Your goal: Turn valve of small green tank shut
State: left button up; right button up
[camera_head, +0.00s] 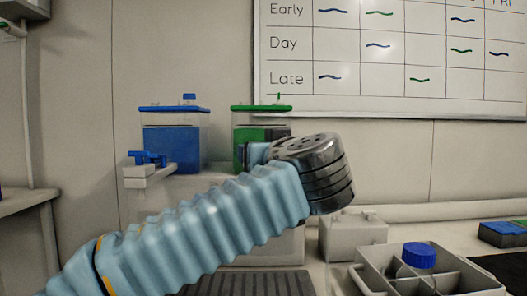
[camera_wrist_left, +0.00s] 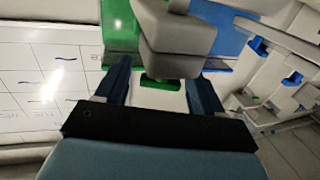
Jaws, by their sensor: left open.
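The small green tank (camera_head: 262,116) stands against the wall in the head view, with a green lid and its lower part hidden by my left arm. Its green side also shows in the left wrist view (camera_wrist_left: 120,28). In that view a green piece (camera_wrist_left: 160,85), apparently the valve handle, sits below a grey block (camera_wrist_left: 172,42). My left gripper (camera_wrist_left: 160,70) is open, with its dark fingers on either side of the green piece. I cannot tell whether they touch it. In the head view, my arm hides the gripper's fingers and the green valve. My right gripper is not in view.
A blue tank (camera_head: 172,140) stands left of the green one, with a blue valve (camera_head: 148,158) on a grey outlet in front. A grey tray (camera_head: 425,272) holding a blue-capped container (camera_head: 419,256) is at the lower right. A whiteboard (camera_head: 400,70) hangs behind.

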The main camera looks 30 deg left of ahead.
pick_arm(q)
jog(key=c, duration=1.1)
jog(key=shift+o, duration=0.2)
jog(key=h+b, duration=0.1)
jog(key=m+t+h+b, duration=0.1)
jog(key=shift+s+a+f+m+t+b, duration=0.1)
jog(key=shift+f+m+t+b, duration=0.2)
jog(key=shift+b, duration=0.1)
jog(key=shift+r+m+t+h+b, duration=0.2)
jog(key=shift+m+t+h+b, duration=0.15)
jog(key=shift+m+t+h, duration=0.4)
jog(key=shift+r+h, duration=0.1)
jog(key=shift+h, duration=0.15)
jog(key=o, duration=1.1)
jog(key=shift+c, duration=0.2)
jog(key=b+v, duration=0.1)
jog(key=v, duration=1.3)
